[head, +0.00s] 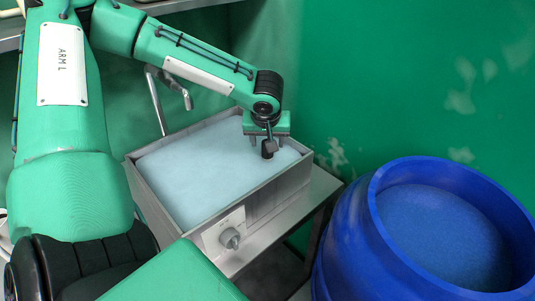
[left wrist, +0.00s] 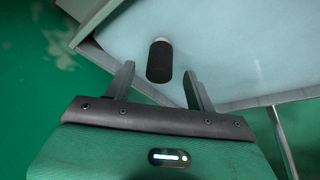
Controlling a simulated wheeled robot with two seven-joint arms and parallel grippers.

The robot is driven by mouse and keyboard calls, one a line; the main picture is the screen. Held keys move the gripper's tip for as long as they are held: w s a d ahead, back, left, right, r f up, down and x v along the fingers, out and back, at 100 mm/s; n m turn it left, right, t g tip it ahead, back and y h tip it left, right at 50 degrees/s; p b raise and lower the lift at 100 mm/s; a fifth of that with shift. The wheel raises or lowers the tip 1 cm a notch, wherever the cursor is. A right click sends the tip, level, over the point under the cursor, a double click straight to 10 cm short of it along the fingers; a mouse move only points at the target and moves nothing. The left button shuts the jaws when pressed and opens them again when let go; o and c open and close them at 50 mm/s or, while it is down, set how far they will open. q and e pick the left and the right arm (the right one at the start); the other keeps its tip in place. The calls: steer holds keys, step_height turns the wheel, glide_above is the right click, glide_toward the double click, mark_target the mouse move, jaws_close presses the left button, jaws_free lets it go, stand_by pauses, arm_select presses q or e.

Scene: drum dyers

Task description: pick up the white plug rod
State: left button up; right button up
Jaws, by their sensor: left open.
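A dark cylindrical grip (left wrist: 159,64) with a pale end stands in the left wrist view, apparently the top of the white plug rod. In the head view its dark top (head: 268,149) shows at the back right corner of a grey basin (head: 168,222) of pale blue liquid. The rest of the rod is hidden. My left gripper (head: 267,142) is above that corner, pointing down. In the left wrist view my left gripper (left wrist: 160,72) is open, a finger on each side of the grip, with gaps visible. My right gripper is not in view.
A large blue drum (head: 345,245) stands at the right. A metal lever (head: 175,88) rises behind the basin. A green wall (head: 420,60) is close behind. The basin's middle is clear.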

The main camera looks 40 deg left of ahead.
mark_target(268, 168)
arm_select(q)
steer(key=shift+p+x, duration=0.45)
steer(key=shift+x, duration=1.55)
jaws_close()
